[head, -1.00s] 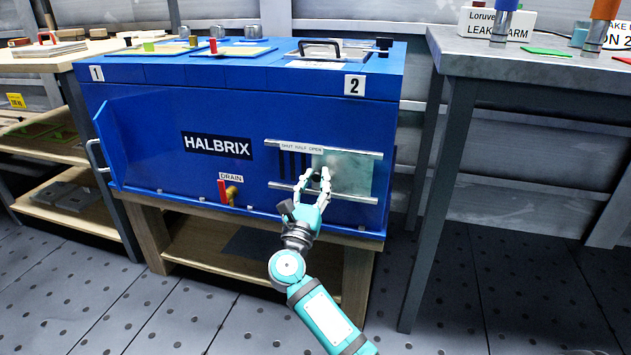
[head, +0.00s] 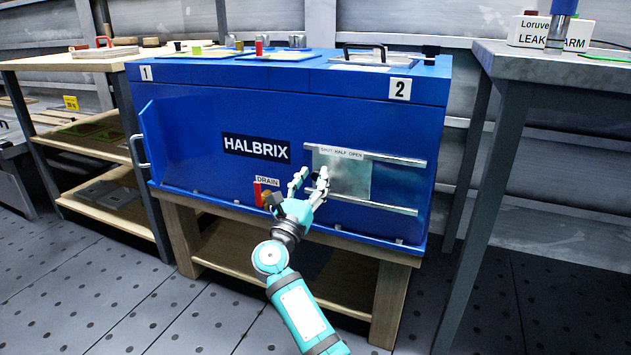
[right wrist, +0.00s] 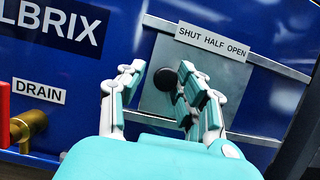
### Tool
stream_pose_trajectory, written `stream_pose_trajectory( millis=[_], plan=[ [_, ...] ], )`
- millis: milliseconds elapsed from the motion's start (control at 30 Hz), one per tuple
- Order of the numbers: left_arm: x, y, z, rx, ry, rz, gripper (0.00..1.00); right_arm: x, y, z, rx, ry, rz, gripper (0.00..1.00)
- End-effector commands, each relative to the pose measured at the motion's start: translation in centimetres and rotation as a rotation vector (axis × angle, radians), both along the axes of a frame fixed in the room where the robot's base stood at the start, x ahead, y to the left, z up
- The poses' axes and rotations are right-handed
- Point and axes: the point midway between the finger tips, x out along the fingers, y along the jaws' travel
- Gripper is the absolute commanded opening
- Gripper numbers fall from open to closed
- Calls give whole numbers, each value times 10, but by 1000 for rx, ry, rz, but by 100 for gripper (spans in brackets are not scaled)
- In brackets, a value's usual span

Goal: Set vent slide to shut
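The vent slide, a plain metal plate (head: 350,180), sits between two rails at the left part of its track on the blue HALBRIX housing. No dark vent slots show. The label SHUT HALF OPEN (head: 342,153) is above it; in the right wrist view the plate (right wrist: 228,78) lies under the label. My right gripper (head: 312,174) is at the plate's left side. In the right wrist view its fingers (right wrist: 160,75) are spread on either side of the plate's round black knob (right wrist: 164,79), with a gap at the left finger. Right finger contact is unclear. My left gripper is out of view.
A red-handled brass drain valve (head: 265,196) sits left of the vent, close to my right gripper. The rails (head: 395,207) run on to the right, clear of the plate. A grey table (head: 520,65) stands at the right, a wooden shelf unit (head: 45,65) at the left.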

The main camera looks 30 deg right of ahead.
Motion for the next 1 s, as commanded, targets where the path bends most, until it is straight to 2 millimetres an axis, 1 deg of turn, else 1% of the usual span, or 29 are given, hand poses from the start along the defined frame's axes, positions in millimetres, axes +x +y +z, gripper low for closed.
stream_pose_trajectory(
  millis=[33, 67, 100, 367, 467, 700, 800, 900, 1000],
  plan=[
    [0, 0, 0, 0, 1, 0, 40, 0, 0, 0, 0, 0, 0, 43],
    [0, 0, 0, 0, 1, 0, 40, 0, 0, 0, 0, 0, -1, 46],
    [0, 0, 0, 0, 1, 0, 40, 0, 0, 0, 0, 0, -1, 47],
    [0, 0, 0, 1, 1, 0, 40, -2, 1, -1, 1, -1, -3, 47],
    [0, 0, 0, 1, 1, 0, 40, -7, 8, -6, 2, 0, -1, 47],
    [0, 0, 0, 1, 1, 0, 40, -32, 37, -21, 4, 2, -1, 47],
    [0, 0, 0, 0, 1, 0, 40, -39, 46, -26, 2, 1, 0, 47],
    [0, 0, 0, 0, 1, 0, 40, -43, 52, -28, 1, -1, 0, 47],
    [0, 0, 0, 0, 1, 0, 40, -45, 53, -29, 0, -2, -1, 47]
  ],
)
